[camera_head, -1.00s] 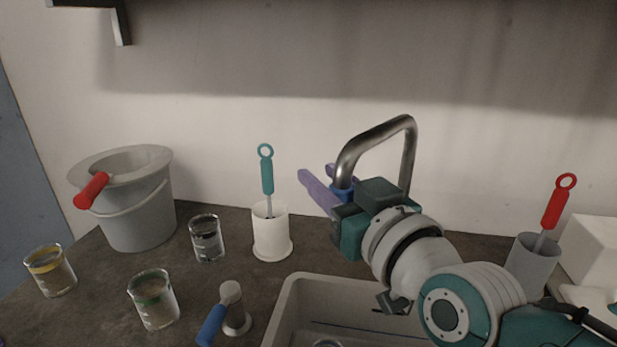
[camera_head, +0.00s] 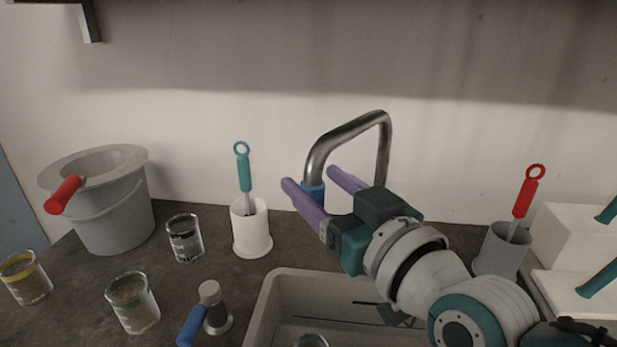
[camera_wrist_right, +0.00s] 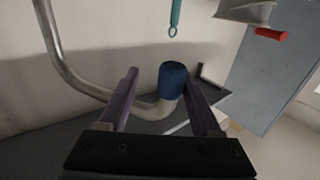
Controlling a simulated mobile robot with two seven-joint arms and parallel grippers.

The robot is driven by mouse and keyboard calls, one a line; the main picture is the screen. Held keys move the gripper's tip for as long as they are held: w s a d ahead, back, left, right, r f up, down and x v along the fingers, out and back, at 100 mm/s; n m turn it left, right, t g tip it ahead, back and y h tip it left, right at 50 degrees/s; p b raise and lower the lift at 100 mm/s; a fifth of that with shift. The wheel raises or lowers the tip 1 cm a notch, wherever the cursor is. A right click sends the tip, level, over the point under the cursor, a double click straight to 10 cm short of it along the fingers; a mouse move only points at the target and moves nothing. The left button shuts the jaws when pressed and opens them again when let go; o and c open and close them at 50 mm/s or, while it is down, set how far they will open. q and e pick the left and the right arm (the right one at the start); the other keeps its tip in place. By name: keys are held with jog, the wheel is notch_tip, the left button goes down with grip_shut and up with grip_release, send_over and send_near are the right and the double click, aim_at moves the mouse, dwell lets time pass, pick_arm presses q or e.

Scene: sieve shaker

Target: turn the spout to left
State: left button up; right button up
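The spout (camera_head: 345,131) is a bent metal tube rising behind the sink, its free end reaching left and toward me. Its blue tip (camera_head: 313,194) points down; it also shows in the right wrist view (camera_wrist_right: 172,80). My right gripper (camera_head: 310,178) is open, with one purple finger on each side of the spout's end. In the right wrist view the blue tip lies between the fingers (camera_wrist_right: 161,75), closer to the right one. I cannot tell whether either finger touches it. The spout's base is hidden behind my right gripper. My left gripper is not in view.
The sink (camera_head: 268,308) lies below my right arm. A white holder (camera_head: 251,235) with a teal-handled brush stands left of the spout. A grey holder (camera_head: 502,252) with a red-handled brush stands right. A bucket (camera_head: 110,215) and several glass beakers are farther left.

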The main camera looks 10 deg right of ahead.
jog(key=v, duration=0.7)
jog(key=shift+p, duration=0.3)
jog(key=shift+s+a+g+p, duration=0.2)
jog(key=shift+s+g+p, duration=0.1)
jog(key=s+d+m+g+h+p, duration=0.1)
jog(key=s+d+g+h+p, duration=0.35)
jog(key=s, duration=0.65)
jog(key=s+d+m+g+h+p, duration=0.1)
jog(key=s+d+g+h+p, duration=0.1)
jog(key=s+d+g, duration=0.55)
jog(key=s+a+r+p, duration=0.1)
jog(key=r+p, duration=1.7)
jog(key=s+a+r+p, duration=0.1)
jog(key=s+r+p, duration=0.1)
jog(key=r+p, duration=1.7)
jog(key=shift+s+a+g+p, duration=0.3)
